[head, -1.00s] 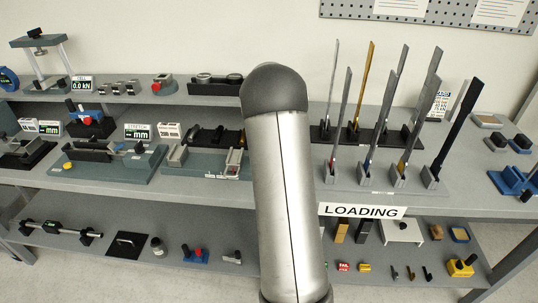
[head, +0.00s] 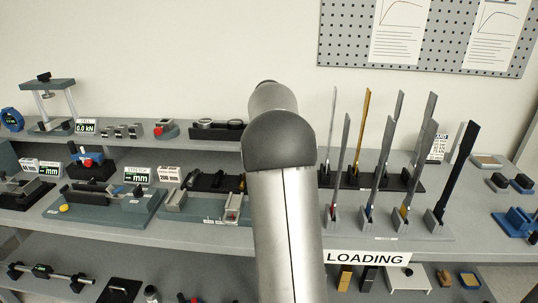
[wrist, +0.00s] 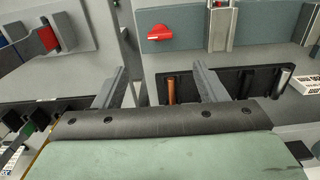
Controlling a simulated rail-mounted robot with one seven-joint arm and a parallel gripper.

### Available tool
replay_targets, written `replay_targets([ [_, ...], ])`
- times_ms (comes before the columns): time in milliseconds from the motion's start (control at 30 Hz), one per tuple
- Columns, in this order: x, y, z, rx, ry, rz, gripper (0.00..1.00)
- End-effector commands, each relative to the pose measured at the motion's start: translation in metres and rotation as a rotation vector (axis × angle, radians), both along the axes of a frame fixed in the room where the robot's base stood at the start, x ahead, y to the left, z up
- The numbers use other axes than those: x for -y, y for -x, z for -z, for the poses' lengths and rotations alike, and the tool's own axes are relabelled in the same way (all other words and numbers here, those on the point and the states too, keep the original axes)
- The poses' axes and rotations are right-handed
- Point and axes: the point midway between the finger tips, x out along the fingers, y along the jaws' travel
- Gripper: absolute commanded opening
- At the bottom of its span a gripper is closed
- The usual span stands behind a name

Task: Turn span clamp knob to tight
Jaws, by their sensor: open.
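In the wrist view, a red knob with a pointed end (wrist: 160,32) sits on a grey-teal base (wrist: 268,25), left of a silver upright rail (wrist: 222,28). I take it to be the span clamp knob, but cannot read its setting. My gripper (wrist: 160,68) is open and empty; its two grey fingers point up the picture, apart from the knob and below it in the picture. In the head view my arm hides the gripper. There, a teal fixture (head: 174,212) carries a metal block with a small red part (head: 231,214); I cannot tell if this is the same knob.
In the wrist view, a black rack (wrist: 240,82) with copper and silver rods lies close behind the fingers. Another red part (wrist: 47,38) is at the upper left. In the head view, tall upright strips (head: 381,155) stand right of my arm, above the LOADING sign (head: 367,258).

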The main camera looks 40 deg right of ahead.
Motion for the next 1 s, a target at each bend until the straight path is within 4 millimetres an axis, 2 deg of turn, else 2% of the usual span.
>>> replay_targets([
  [100, 0.000, 0.000, -0.020, 0.002, 0.002, 0.000, 0.65],
  [300, 0.000, 0.000, -0.034, 0.000, 0.000, 0.000, 0.65],
  [933, 0.000, 0.000, -0.035, 0.000, 0.000, 0.000, 0.65],
  [1000, -0.015, 0.002, -0.036, 0.004, -0.004, -0.025, 0.65],
])
